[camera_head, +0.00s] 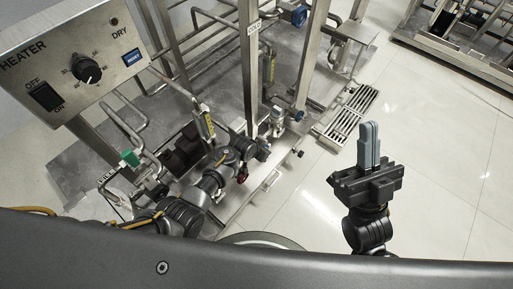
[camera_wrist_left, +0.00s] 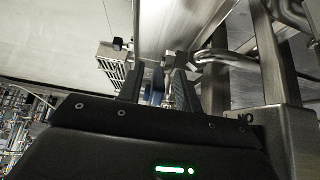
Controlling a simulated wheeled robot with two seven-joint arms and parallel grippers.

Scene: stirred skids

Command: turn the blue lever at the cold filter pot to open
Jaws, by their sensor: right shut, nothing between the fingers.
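A small blue lever (camera_head: 298,115) shows in the head view beside a small metal pot (camera_head: 277,118), low on the skid near the COLD post. In the left wrist view a blue part (camera_wrist_left: 154,92) appears between the fingers of my left gripper (camera_wrist_left: 158,75). The fingers stand apart; I cannot tell whether they touch it. In the head view my left gripper (camera_head: 262,143) is just left of and below the pot, its fingers hard to make out. My right gripper (camera_head: 369,145) is shut and empty, pointing up over the open floor.
A heater panel (camera_head: 82,62) stands at the upper left. The COLD post (camera_head: 249,75) rises close to my left gripper. A blue handwheel (camera_head: 299,16) sits higher up, and a green-handled valve (camera_head: 130,158) is at the left. Tiled floor (camera_head: 440,130) is clear at the right.

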